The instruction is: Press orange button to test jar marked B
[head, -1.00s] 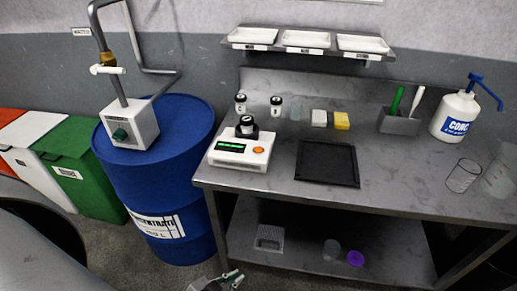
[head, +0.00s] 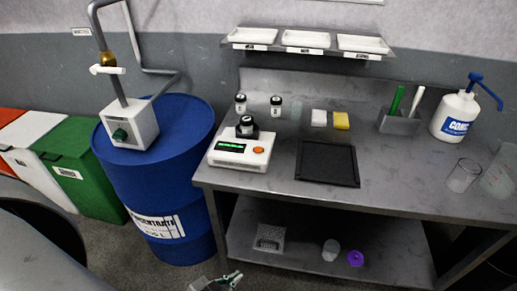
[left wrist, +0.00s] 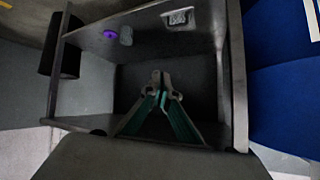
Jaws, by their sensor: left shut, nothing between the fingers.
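A white tester (head: 240,152) with a green display and an orange button (head: 259,150) stands at the left front of the steel bench. A small dark-lidded jar (head: 246,126) sits in the holder on top of the tester. Two similar jars, one at left (head: 240,103) and one at right (head: 276,105), stand behind it. The letters on the jars are too small to read. My left gripper (head: 237,275) is low in front of the bench, well below the tester. In the left wrist view its fingers (left wrist: 158,78) are shut and empty. My right gripper is not in view.
A blue drum (head: 180,190) with a pump stands left of the bench. A black mat (head: 327,162) lies right of the tester. White and yellow sponges (head: 341,120), a grey tool holder (head: 398,122) and a pump bottle (head: 455,117) stand behind. The lower shelf (head: 300,250) holds small containers.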

